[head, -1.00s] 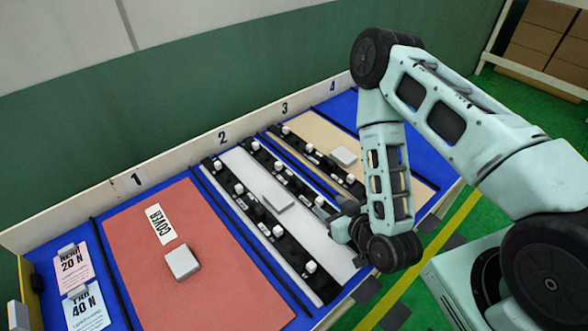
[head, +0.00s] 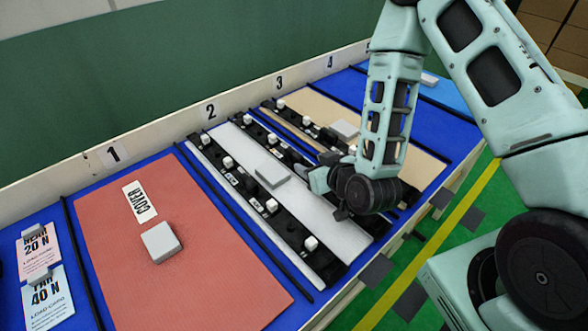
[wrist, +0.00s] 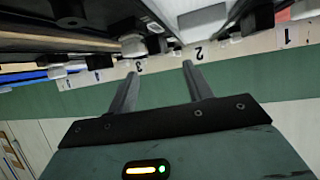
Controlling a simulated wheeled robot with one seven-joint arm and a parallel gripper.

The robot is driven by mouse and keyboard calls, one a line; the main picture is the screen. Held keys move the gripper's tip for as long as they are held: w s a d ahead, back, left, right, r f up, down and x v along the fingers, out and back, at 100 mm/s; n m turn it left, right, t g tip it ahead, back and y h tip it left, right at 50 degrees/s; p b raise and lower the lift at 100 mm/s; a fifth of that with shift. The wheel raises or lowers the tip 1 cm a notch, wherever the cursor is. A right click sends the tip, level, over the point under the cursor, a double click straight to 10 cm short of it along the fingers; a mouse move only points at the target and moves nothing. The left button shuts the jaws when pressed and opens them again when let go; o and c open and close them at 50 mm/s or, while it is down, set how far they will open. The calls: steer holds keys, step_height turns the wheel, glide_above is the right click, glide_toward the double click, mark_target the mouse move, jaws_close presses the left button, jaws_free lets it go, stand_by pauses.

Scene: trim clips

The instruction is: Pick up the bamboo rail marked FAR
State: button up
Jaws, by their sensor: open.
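The bamboo-coloured panel (head: 308,108) lies in bay 3. A black rail (head: 313,130) with white clips runs along its left side. My arm hides part of the panel's right side, and no FAR mark is legible on any rail. My gripper (wrist: 160,69) is open in the wrist view, its two fingers apart with nothing between them. It points toward the numbered back wall, with rails and white clips close beyond the fingertips. In the head view my wrist is over the front part of bays 2 and 3, and the fingertips cannot be made out.
Bay 2 holds a white panel (head: 250,150) with a black clip-bearing rail on each side and a grey block (head: 271,174). Bay 1 has a red cover (head: 110,220) with a pale block (head: 161,242).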

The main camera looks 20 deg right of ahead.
mark_target(298, 156)
steer(key=shift+w+f+b, duration=0.3)
steer(key=shift+f+b, duration=0.1)
steer(key=shift+b, duration=0.05)
steer(key=shift+w+a+f+p, duration=0.15)
steer(key=shift+w+p, duration=0.1)
steer(key=shift+w, duration=0.2)
steer(key=shift+w+a+p, duration=0.1)
steer(key=shift+w+p, duration=0.15)
steer(key=shift+w, duration=0.2)
steer(key=shift+p+x, duration=0.75)
steer(key=shift+x, duration=2.1)
steer(key=shift+d, duration=0.15)
jaws_close()
